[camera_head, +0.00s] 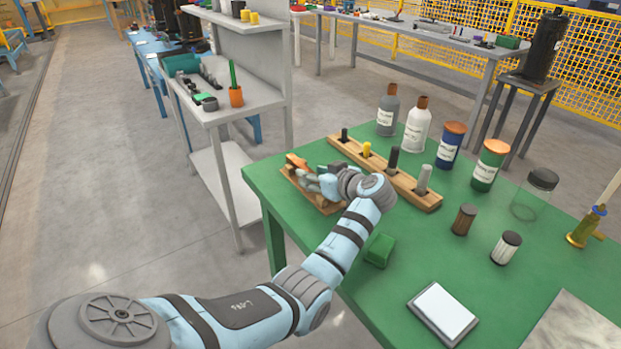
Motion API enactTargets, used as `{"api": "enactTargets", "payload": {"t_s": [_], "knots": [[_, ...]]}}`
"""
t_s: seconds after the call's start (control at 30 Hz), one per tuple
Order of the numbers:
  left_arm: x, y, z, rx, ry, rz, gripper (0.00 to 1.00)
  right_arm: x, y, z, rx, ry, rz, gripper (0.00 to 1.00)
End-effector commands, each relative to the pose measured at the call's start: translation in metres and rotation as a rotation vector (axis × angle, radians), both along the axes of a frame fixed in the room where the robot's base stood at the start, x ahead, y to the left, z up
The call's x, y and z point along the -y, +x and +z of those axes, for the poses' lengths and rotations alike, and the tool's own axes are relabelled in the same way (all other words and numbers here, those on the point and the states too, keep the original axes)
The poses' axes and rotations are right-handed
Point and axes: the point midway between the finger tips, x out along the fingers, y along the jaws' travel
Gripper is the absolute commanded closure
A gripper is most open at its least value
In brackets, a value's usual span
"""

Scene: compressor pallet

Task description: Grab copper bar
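My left arm reaches in from the lower left over the green table (480,235). My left gripper (302,180) is low over a small wooden tray (322,204) at the table's left edge. A copper-orange piece (297,162), which looks like the copper bar, shows just beyond the fingers at the tray's far end. The gripper and wrist hide part of the tray. The fingers are small and partly covered, so I cannot tell whether they are shut or touch the piece. My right gripper is not in view.
A wooden rack (405,185) with several cylinders stands just right of the gripper. Bottles (416,127) and jars (490,165) stand behind it. A green block (380,250) and a white-topped pad (444,311) lie nearer. A grey shelf (240,105) stands left of the table.

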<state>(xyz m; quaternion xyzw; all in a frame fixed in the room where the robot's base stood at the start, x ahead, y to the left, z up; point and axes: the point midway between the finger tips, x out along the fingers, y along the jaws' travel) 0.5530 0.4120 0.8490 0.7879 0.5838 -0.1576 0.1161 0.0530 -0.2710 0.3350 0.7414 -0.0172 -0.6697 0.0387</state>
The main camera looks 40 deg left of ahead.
Motion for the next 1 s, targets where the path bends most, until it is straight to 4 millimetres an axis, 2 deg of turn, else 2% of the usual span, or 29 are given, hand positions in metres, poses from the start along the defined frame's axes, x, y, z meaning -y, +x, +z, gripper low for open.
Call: {"api": "enactTargets", "payload": {"t_s": [0.03,0.2,0.23,0.67,0.77,0.87,1.0], "knots": [[0.0,0.0,0.0,0.0,0.0,0.0,0.71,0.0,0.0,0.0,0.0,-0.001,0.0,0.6],[0.0,0.0,0.0,0.0,0.0,0.001,0.98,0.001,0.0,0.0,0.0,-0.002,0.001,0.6],[0.0,-0.001,0.0,0.001,0.0,0.001,1.0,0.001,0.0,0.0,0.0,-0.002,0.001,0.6],[-0.002,-0.001,0.006,0.002,0.001,0.003,1.0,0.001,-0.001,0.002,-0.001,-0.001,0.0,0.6],[-0.002,-0.001,0.018,0.003,0.001,0.003,1.0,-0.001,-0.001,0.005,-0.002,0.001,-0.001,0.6],[-0.002,-0.001,0.042,0.006,0.001,0.003,1.0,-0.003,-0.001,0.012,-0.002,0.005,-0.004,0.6],[-0.002,-0.001,0.089,0.008,0.002,0.003,1.0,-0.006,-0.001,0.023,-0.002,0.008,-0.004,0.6]]}}
